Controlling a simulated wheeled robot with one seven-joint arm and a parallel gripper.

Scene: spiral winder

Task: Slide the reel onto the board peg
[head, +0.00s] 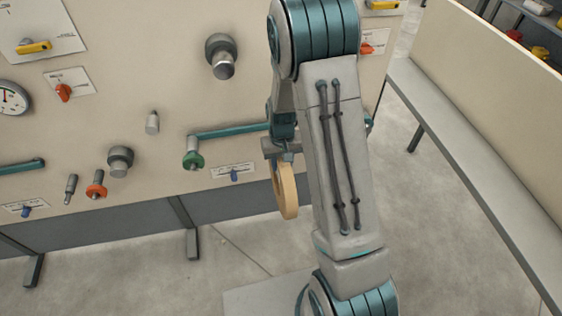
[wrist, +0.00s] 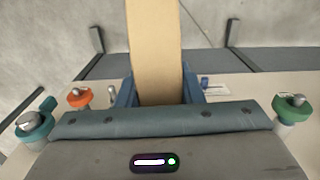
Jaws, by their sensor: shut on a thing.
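My gripper (head: 281,150) is shut on the tan reel (head: 287,190), in front of the lower right part of the board (head: 190,95). The reel hangs on edge below the fingers, clear of the floor, partly hidden by my arm. In the wrist view the reel (wrist: 155,45) stands between the blue fingers (wrist: 158,92). A plain metal peg (head: 152,122) sticks out of the board, left of the reel and apart from it. A thicker peg with a dark collar (head: 222,62) is higher up, and another (head: 120,160) is lower left. I cannot tell which is the task's peg.
A grey bench (head: 455,150) runs along the right. The floor (head: 230,245) below the reel is open.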

